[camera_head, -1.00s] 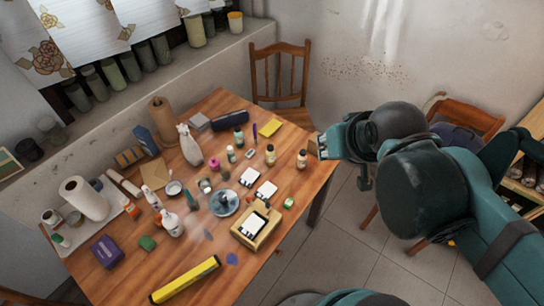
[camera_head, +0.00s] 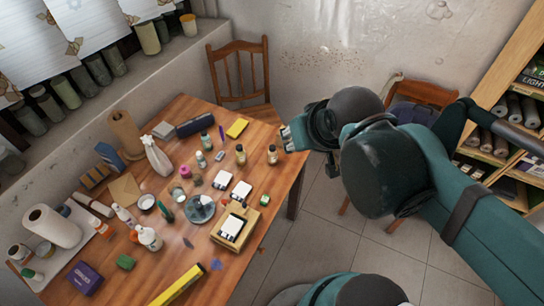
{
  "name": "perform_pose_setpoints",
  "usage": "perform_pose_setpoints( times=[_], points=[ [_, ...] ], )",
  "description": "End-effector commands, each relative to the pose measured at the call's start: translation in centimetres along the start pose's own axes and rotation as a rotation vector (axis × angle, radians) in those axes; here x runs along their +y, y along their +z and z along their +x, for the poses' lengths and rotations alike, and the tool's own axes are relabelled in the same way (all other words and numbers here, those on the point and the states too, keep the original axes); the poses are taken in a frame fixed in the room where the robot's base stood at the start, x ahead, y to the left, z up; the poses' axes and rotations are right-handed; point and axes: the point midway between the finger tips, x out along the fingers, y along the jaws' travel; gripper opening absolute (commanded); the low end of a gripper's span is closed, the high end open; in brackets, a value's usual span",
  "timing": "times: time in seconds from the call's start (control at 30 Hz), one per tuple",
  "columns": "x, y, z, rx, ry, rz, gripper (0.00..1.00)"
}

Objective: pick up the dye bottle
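Several small bottles stand upright on the wooden table (camera_head: 150,272); I cannot tell for sure which is the dye bottle. One with a dark cap and pale label (camera_head: 272,155) stands near the table's right edge. A yellowish bottle (camera_head: 240,156) stands left of it. A dark green bottle (camera_head: 205,141) and a small pale bottle (camera_head: 200,160) stand farther left. My gripper (camera_head: 287,138) is at the table's right edge, just up and right of the dark-capped bottle, and looks apart from it. Its fingers are small and partly hidden by the arm, so their opening is unclear.
A wooden box (camera_head: 219,237), white cards (camera_head: 241,190), a grey dish (camera_head: 200,214) and a white spray bottle (camera_head: 157,156) crowd the table. Chairs stand behind (camera_head: 240,75) and right (camera_head: 428,92). A shelf (camera_head: 490,95) is at far right. Floor right of the table is open.

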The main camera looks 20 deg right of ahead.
Motion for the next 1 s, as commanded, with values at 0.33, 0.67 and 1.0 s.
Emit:
perform_pose_setpoints(
  times=[0.33, 0.67, 1.0],
  points=[
    [0.0, 0.0, 0.0, 0.000, 0.000, 0.000, 0.43],
    [0.1, -0.1, 1.1, -0.016, 0.015, 0.010, 0.43],
    [0.5, -0.5, 5.0, -0.068, 0.087, 0.054, 0.43]
  ],
)
